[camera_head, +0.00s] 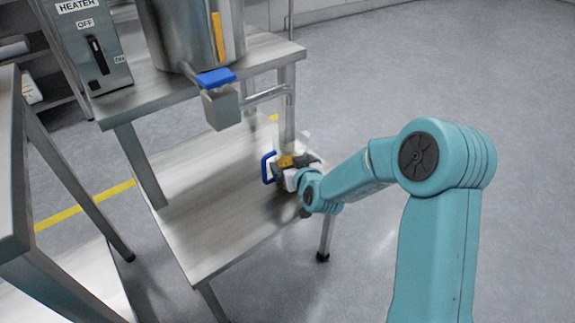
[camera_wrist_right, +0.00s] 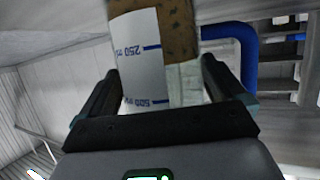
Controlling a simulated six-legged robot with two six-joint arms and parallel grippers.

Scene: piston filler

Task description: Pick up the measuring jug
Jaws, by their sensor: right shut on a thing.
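The measuring jug (camera_wrist_right: 138,62) fills the top middle of the right wrist view. It has a white wall with blue 250 and 500 marks, a brown speckled patch and a blue handle (camera_wrist_right: 247,50) on its right side. My right gripper (camera_wrist_right: 160,84) is shut on the jug's body, with one black finger on each side. In the head view the jug's blue handle (camera_head: 266,168) shows just left of my right gripper (camera_head: 290,165), over the lower steel shelf. The gripper and wrist hide most of the jug there. My left gripper is not in view.
A steel tank (camera_head: 185,35) with a blue-handled valve (camera_head: 216,78) stands on the upper bench, above and left of the jug. A heater box (camera_head: 85,45) is beside it. A table leg (camera_head: 287,105) rises close behind the jug. The lower shelf (camera_head: 215,215) is bare to the left.

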